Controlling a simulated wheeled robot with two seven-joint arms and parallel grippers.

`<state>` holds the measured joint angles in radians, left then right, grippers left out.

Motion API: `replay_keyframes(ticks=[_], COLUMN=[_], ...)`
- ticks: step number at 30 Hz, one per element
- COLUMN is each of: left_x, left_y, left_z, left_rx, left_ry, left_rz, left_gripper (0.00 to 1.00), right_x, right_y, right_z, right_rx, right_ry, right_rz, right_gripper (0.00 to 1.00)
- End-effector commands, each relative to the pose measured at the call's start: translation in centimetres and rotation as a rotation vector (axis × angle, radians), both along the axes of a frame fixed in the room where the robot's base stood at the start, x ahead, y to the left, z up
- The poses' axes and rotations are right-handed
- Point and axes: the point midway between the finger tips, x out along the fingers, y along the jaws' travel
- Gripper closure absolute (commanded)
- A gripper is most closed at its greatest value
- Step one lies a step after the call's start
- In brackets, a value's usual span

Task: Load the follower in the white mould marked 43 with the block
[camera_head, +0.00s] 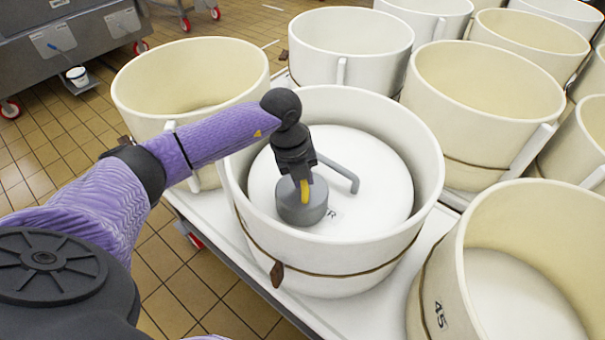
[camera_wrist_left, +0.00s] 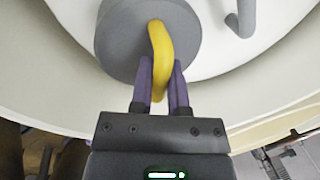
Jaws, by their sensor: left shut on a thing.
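A white mould (camera_head: 330,265) with a brown cord around it stands on the white table in the head view. Its number is not readable here. Inside lies a round white follower (camera_head: 375,185) with a bent grey handle (camera_head: 340,172) and a partly hidden dark mark. The grey cylindrical block (camera_head: 301,208) is on or just above the follower, left of its handle; I cannot tell whether they touch. My left gripper (camera_head: 303,180) is shut on the block's yellow handle (camera_wrist_left: 159,55). The block (camera_wrist_left: 125,35) also shows in the left wrist view. My right gripper is not in view.
A cream mould marked 45 (camera_head: 440,290) stands at the lower right. Several other cream and white moulds crowd behind and to the right, with one cream mould (camera_head: 185,85) at the left. The white table's edge (camera_head: 235,250) runs along the front left.

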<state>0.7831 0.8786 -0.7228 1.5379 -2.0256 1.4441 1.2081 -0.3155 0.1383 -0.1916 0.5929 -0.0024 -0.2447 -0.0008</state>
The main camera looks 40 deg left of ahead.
Motion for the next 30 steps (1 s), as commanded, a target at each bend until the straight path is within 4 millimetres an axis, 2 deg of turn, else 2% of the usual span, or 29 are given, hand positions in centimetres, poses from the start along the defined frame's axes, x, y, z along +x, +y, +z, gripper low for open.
replay_keyframes(ticks=[12,13,18,26,30], left_x=[0.1,0.1,0.0,-0.1,0.0], left_y=[0.0,0.0,0.0,0.0,0.0], left_z=[-0.1,-0.1,-0.1,-0.3,1.0], left_rx=[-0.001,-0.001,-0.001,0.001,0.001], left_ry=[-0.004,-0.004,-0.002,0.004,-0.001], left_rz=[0.000,0.000,0.000,0.000,0.000], left_gripper=[1.00,0.76,0.40,0.39,0.39], right_x=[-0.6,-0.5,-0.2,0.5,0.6], right_y=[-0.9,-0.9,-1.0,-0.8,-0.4], right_z=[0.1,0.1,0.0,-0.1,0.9], right_rx=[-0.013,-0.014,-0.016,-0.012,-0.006], right_ry=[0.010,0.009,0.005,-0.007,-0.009], right_rz=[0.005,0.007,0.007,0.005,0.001], right_gripper=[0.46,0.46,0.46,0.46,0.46])
